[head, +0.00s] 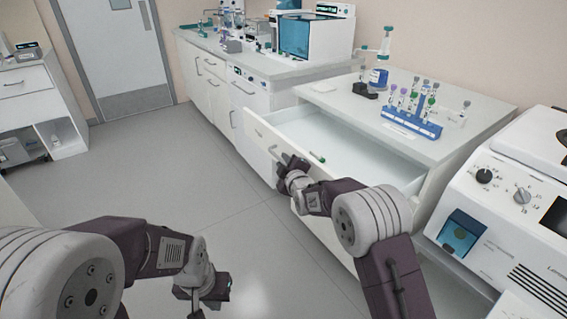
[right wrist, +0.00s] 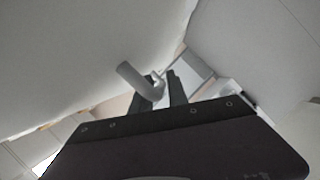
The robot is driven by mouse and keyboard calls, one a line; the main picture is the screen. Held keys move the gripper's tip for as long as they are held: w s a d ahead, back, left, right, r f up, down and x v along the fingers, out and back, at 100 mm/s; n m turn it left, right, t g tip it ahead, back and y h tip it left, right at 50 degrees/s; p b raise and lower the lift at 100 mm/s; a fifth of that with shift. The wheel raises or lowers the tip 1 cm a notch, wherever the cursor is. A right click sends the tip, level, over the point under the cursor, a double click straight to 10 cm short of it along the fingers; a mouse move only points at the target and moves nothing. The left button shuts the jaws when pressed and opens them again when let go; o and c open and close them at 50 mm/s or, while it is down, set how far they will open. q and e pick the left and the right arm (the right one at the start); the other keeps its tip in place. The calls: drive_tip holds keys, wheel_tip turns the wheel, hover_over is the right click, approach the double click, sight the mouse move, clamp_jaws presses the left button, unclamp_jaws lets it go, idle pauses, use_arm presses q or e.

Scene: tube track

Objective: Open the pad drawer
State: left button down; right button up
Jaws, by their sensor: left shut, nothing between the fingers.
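The pad drawer (head: 262,136) stands pulled out from the white cabinet, in the head view. Its pale interior shows, with a small green-ended object (head: 318,157) inside. My right gripper (head: 279,158) is at the drawer's front, at its handle. In the right wrist view the grey curved handle (right wrist: 136,80) reaches to the fingers of my right gripper (right wrist: 164,88). The fingers stand slightly apart there; whether they are clamped on the handle is unclear. My left gripper (head: 215,290) is shut and empty, low over the floor, away from the drawer.
The cabinet top (head: 350,112) carries a blue rack (head: 412,122) of several tubes. A large white machine (head: 510,200) stands at the right. Another counter (head: 265,67) with instruments continues behind. The grey floor (head: 180,170) left of the drawer is clear.

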drive_tip(key=p+v, duration=0.1)
drive_tip(key=v, duration=0.8)
drive_tip(key=shift+s, duration=0.1)
idle(0.4)
